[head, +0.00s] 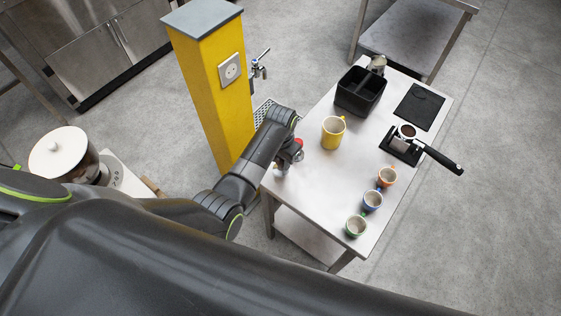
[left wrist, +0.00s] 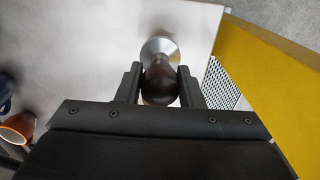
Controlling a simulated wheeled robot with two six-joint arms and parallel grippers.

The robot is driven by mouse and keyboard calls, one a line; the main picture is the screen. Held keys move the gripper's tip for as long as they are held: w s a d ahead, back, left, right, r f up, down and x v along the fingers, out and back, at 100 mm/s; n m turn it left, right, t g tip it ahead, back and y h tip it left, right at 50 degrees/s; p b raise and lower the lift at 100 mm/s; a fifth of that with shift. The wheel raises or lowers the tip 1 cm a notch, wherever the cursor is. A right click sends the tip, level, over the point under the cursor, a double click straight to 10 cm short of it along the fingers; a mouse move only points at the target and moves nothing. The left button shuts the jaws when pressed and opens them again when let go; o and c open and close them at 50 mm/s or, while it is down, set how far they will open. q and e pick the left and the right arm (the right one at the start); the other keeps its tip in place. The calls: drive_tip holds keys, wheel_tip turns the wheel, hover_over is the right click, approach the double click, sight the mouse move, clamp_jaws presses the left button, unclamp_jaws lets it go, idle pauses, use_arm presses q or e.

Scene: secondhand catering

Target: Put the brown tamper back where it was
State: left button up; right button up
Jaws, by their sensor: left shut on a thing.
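The brown tamper (left wrist: 160,85) shows in the left wrist view, with a dark brown rounded handle and a flared silver metal base. My left gripper (left wrist: 160,68) is shut on its handle, one finger on each side. The base points away from the wrist, over the steel table top. In the head view my left gripper (head: 287,163) is at the table's left edge, and the arm hides most of the tamper. I cannot tell whether the base touches the table. A black mat (head: 420,106) lies bare at the table's far right corner. My right gripper is not in view.
On the steel table (head: 318,192) stand a yellow mug (head: 333,133), a black two-part box (head: 360,93), a portafilter (head: 440,158) on a black stand, and orange, blue and green cups (head: 372,201) along the right side. A yellow pillar (head: 213,100) rises left of the table.

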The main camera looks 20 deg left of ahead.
sight(279, 171)
use_arm(q)
drive_tip(key=shift+f, duration=1)
drive_tip(key=shift+w+f, duration=0.1)
drive_tip(key=shift+f, duration=0.1)
drive_tip(key=shift+a, duration=0.1)
drive_tip(key=shift+f, duration=0.15)
drive_tip(key=o, duration=1.2)
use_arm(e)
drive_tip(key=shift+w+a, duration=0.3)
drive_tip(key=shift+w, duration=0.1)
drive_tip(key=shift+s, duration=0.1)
